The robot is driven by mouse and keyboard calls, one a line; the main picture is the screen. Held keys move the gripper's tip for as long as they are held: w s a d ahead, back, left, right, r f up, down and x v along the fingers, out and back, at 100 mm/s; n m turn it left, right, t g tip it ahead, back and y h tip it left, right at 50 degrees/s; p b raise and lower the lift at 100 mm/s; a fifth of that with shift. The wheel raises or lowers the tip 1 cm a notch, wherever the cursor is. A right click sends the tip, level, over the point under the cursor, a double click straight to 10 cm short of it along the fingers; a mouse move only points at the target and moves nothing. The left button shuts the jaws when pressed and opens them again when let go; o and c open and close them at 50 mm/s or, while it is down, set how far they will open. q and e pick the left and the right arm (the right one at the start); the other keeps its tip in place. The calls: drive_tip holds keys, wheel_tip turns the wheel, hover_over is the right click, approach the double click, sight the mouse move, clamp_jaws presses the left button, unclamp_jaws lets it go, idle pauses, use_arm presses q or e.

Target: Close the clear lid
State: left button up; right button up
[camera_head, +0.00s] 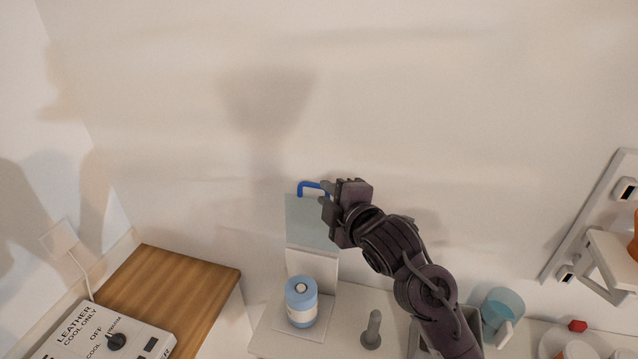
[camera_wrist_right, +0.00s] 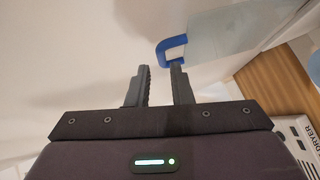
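The clear lid (camera_head: 310,225) is a pale teal see-through panel that stands raised, upright behind a white base (camera_head: 318,318). A blue handle (camera_head: 312,187) sticks up from its top edge. In the right wrist view the lid (camera_wrist_right: 230,35) is at the upper right, with the blue handle (camera_wrist_right: 171,50) at its left end. My right gripper (camera_head: 323,194) is beside the handle. Its fingers (camera_wrist_right: 162,72) are apart with nothing between them, and one fingertip is close to the handle; I cannot tell whether they touch. My left gripper is not in view.
A blue and white canister (camera_head: 301,301) stands on the base in front of the lid. A grey peg (camera_head: 372,330) and a teal cup (camera_head: 502,307) are to the right. A wooden top (camera_head: 180,285) with a control box (camera_head: 105,338) is at left. A wall is behind.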

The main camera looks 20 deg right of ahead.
sight(316, 188)
drive_tip(key=x, duration=0.3)
drive_tip(key=shift+w+a+f+p, duration=0.1)
drive_tip(key=shift+w+a+p, duration=0.1)
drive_tip(key=shift+p, duration=0.1)
drive_tip(key=shift+w+d+f, duration=0.1)
drive_tip(key=shift+w+f, duration=0.1)
drive_tip(key=shift+w, duration=0.3)
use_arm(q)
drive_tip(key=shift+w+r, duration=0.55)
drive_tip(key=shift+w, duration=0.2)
use_arm(e)
clamp_jaws()
